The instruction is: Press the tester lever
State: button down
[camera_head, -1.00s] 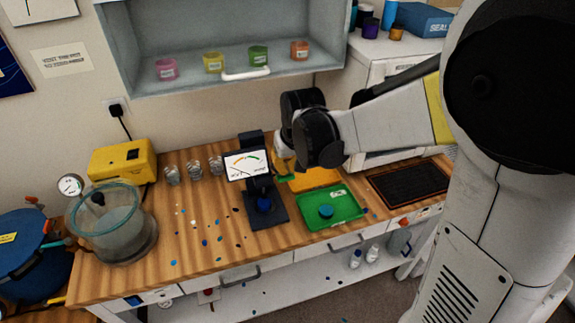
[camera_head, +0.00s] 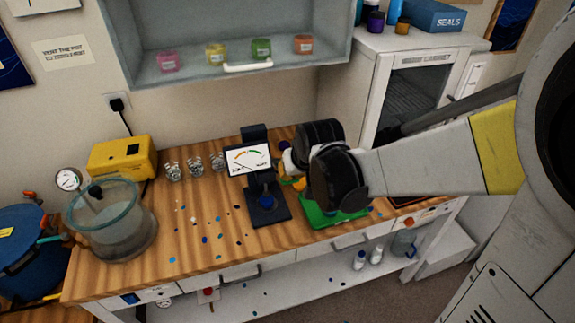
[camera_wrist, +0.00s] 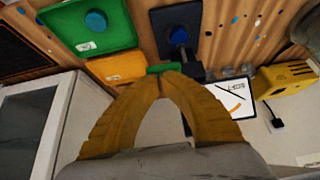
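The tester is a black stand (camera_head: 270,215) with a white dial screen (camera_head: 248,159) and a blue piece (camera_head: 266,201) on its base. The wrist view shows its base (camera_wrist: 165,20), blue piece (camera_wrist: 180,36) and dial (camera_wrist: 236,96). I cannot clearly make out a separate lever. My gripper (camera_head: 287,181) is just right of the tester, over the bench. In the wrist view, its yellow fingers (camera_wrist: 163,76) meet at the tips. A small green piece (camera_wrist: 165,68) shows at the tips; I cannot tell whether it is held or part of the fingers.
A green tray (camera_head: 318,218) with a blue disc (camera_wrist: 95,20) lies right of the tester, partly hidden by my arm. An orange tray (camera_wrist: 118,67) lies beside it. Cups (camera_head: 195,165), a yellow box (camera_head: 122,157) and a glass pot (camera_head: 110,222) stand left. Small chips dot the bench.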

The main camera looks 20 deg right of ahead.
notch_tip(320, 180, down, 9)
jog(key=s+t+b, duration=0.1)
jog(key=t+b, duration=0.4)
jog(key=b, duration=0.6)
jog(key=shift+s+r, duration=0.2)
jog(key=shift+s, duration=0.2)
jog(key=shift+w+r, duration=0.2)
jog(key=shift+r, duration=0.05)
jog(key=v, duration=1.2)
jog(key=shift+s, duration=0.2)
jog(key=shift+f, duration=0.15)
